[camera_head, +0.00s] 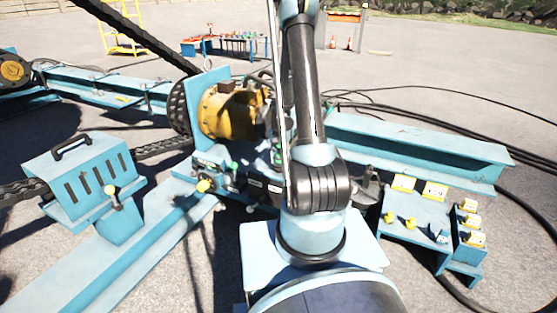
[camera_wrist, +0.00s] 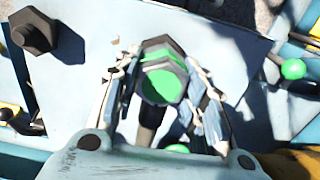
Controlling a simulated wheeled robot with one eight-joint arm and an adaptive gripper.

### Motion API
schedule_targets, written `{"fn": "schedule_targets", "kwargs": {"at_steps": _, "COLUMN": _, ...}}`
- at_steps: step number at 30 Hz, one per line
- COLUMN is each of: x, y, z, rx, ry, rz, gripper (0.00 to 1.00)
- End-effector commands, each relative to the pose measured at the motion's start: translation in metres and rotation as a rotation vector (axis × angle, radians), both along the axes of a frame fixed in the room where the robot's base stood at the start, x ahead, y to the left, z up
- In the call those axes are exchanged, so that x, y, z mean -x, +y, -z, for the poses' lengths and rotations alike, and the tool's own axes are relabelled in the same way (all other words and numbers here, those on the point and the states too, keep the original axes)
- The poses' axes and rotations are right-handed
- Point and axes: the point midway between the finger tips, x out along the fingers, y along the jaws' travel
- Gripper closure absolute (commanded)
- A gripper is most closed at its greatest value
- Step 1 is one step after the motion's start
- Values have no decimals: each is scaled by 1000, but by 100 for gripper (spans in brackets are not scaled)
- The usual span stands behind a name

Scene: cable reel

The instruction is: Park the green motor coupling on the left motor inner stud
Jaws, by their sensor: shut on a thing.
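My gripper (camera_wrist: 165,95) is shut on the green motor coupling (camera_wrist: 163,84), a dark, faceted piece with a green band and green inner face. It sits between the two fingers, over or in front of a pale blue plate (camera_wrist: 90,75) in the wrist view. Whether it touches the plate I cannot tell. A dark hex-headed stud or bolt (camera_wrist: 34,32) stands on the plate at upper left, apart from the coupling. I cannot tell whether it is the left motor inner stud. In the head view, my arm hides the gripper beside the yellow motor (camera_head: 228,112).
Green knobs (camera_wrist: 292,69) lie right of and below the gripper in the wrist view. The head view shows a blue lever box (camera_head: 88,182) at left and a blue stand with yellow parts (camera_head: 420,212) at right. Black cables (camera_head: 440,92) cross the ground.

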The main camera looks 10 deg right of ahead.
Motion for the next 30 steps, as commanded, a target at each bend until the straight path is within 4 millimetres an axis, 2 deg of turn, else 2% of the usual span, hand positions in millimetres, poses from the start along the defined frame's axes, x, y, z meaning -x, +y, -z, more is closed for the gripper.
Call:
{"fn": "schedule_targets", "kwargs": {"at_steps": 16, "x": 0, "y": 0, "z": 8, "rx": 0, "ry": 0, "rz": 0, "gripper": 91}}
{"fn": "schedule_targets", "kwargs": {"at_steps": 17, "x": 0, "y": 0, "z": 8, "rx": 0, "ry": 0, "rz": 0, "gripper": 60}}
{"fn": "schedule_targets", "kwargs": {"at_steps": 18, "x": 0, "y": 0, "z": 8, "rx": 0, "ry": 0, "rz": 0, "gripper": 51}}
{"fn": "schedule_targets", "kwargs": {"at_steps": 20, "x": 0, "y": 0, "z": 8, "rx": 0, "ry": 0, "rz": 0, "gripper": 39}}
{"fn": "schedule_targets", "kwargs": {"at_steps": 30, "x": 0, "y": 0, "z": 8, "rx": 0, "ry": 0, "rz": 0, "gripper": 39}}
